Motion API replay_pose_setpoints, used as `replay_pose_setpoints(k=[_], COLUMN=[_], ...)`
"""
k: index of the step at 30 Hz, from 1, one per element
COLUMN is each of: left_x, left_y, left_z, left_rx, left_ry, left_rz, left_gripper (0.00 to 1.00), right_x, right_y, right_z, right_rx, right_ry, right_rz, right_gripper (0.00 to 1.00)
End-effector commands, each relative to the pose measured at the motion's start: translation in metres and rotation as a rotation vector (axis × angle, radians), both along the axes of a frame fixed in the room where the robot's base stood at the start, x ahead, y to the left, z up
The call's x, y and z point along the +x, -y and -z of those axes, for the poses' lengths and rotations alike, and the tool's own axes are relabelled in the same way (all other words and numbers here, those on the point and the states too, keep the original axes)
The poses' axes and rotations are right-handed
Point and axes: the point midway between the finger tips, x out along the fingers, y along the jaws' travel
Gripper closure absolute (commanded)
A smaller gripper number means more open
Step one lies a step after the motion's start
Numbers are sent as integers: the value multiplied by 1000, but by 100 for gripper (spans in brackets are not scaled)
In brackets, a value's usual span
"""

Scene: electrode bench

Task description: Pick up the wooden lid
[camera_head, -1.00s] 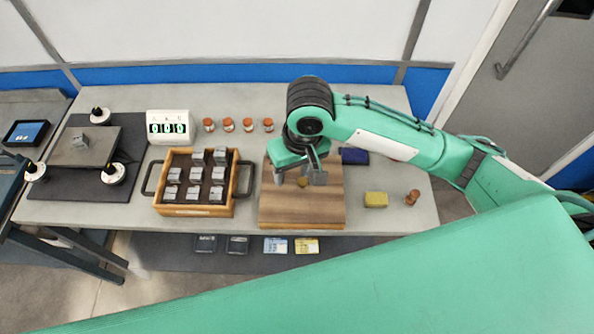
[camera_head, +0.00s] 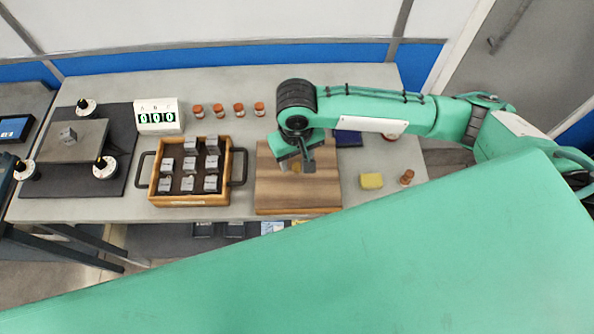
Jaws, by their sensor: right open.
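The wooden lid (camera_head: 270,197) is a flat brown board with striped grain, lying on the bench right of the wooden tray. A small round yellowish knob (camera_head: 297,167) shows near its middle, partly hidden by my gripper. My right gripper (camera_head: 297,166) points down over the lid's upper middle, its fingers apart on either side of the knob. I cannot tell whether the fingers touch the knob or the lid. My left gripper is not in view.
The wooden tray (camera_head: 190,200) with several metal blocks stands left of the lid. Several small jars (camera_head: 238,109) and a counter box (camera_head: 158,116) stand behind. A yellow sponge (camera_head: 371,181), a brown stopper (camera_head: 407,177) and a dark blue box (camera_head: 348,138) lie to the right.

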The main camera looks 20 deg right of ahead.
Motion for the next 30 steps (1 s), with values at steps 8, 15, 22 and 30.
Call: replay_pose_setpoints(k=[8, 15, 22, 30], left_x=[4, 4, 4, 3], left_y=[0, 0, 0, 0], left_z=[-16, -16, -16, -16], left_rx=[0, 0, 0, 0], left_ry=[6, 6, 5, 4], left_rz=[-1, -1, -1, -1], left_gripper=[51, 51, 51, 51], right_x=[6, 6, 6, 6], right_y=[4, 4, 4, 4], right_z=[38, 47, 47, 47], right_rx=[-2, -1, -1, 0], right_ry=[-2, 1, 1, 1], right_rz=[1, -1, -1, 0], right_gripper=[52, 52, 80, 100])
